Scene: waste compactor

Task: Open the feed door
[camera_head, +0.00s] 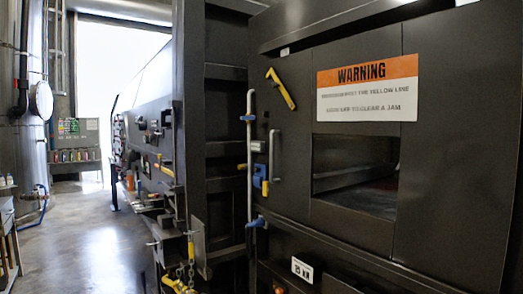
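The dark compactor front (450,160) fills the right half of the head view. It carries an orange and white warning sign (367,88). Below the sign is a rectangular opening (355,175) with a dark interior. I cannot tell for certain which panel is the feed door. Left of the sign are a slanted yellow handle (280,88) and a short grey vertical handle (273,155). A long grey upright rod (249,150) with blue fittings runs beside them. A blue latch-like part (259,173) with a yellow piece sits near the rod. Neither of my grippers shows.
A dark upright post (188,120) stands left of the front. Yellow parts and a chain (185,275) hang low there. Another large machine body (145,110) lies behind. The concrete floor (85,235) at left is open, leading to a bright doorway (115,60).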

